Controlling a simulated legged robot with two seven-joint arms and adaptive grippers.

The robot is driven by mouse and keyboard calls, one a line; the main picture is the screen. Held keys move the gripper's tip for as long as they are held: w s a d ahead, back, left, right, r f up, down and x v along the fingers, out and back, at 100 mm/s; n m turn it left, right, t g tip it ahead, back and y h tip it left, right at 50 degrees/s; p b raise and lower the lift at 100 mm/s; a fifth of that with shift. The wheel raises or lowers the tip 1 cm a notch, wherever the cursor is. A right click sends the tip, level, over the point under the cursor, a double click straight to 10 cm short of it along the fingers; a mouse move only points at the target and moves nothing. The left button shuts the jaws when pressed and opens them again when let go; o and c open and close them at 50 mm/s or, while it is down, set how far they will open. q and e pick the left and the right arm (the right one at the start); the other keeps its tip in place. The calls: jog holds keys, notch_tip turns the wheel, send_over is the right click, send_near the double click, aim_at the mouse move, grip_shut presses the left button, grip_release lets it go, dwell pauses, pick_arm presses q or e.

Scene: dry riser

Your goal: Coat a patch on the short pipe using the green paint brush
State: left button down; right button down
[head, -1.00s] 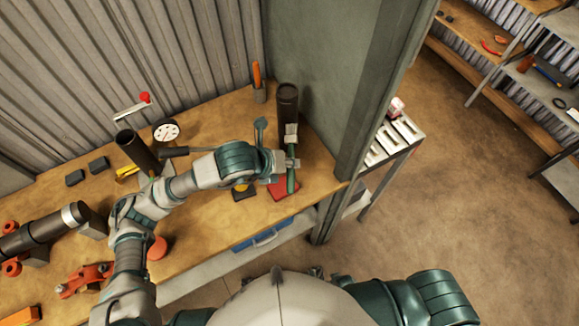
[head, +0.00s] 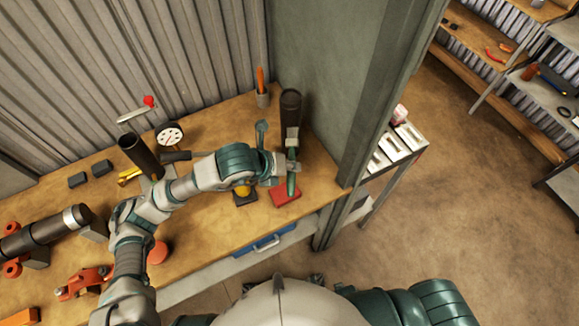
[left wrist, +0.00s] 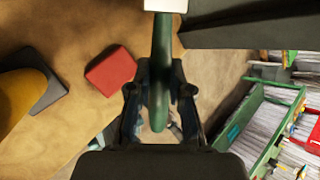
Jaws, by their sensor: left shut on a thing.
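My left gripper (head: 284,167) is shut on the green handle of the paint brush (head: 292,183). In the left wrist view the brush handle (left wrist: 162,50) runs between the fingers (left wrist: 158,85), with a pale part of the brush at the top edge. In the head view the brush's pale head points away from me and overlaps the lower part of a dark upright pipe (head: 290,105). I cannot tell whether they touch. Another dark upright pipe (head: 142,155) stands further left on the bench. My right gripper is out of view.
A red block (head: 286,197) and a yellow thing on a dark base (head: 243,191) lie below the gripper. A grey-green post (head: 378,90) stands close on the right. A dial gauge (head: 170,134) and a horizontal pipe (head: 45,230) are left. The bench front is partly clear.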

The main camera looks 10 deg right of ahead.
pick_arm(q)
jog(key=shift+w+a, duration=0.15)
jog(key=shift+w, duration=0.05)
jog(key=shift+w+a, duration=0.3)
jog(key=shift+a, duration=0.05)
jog(key=shift+w, duration=0.25)
jog(key=shift+d, duration=0.1)
jog(key=d, duration=0.1)
jog(key=w+d+r+b, duration=0.1)
jog(key=d+r, duration=0.1)
jog(key=shift+w+d, duration=0.25)
jog(key=shift+d, duration=0.1)
dwell(1.6)
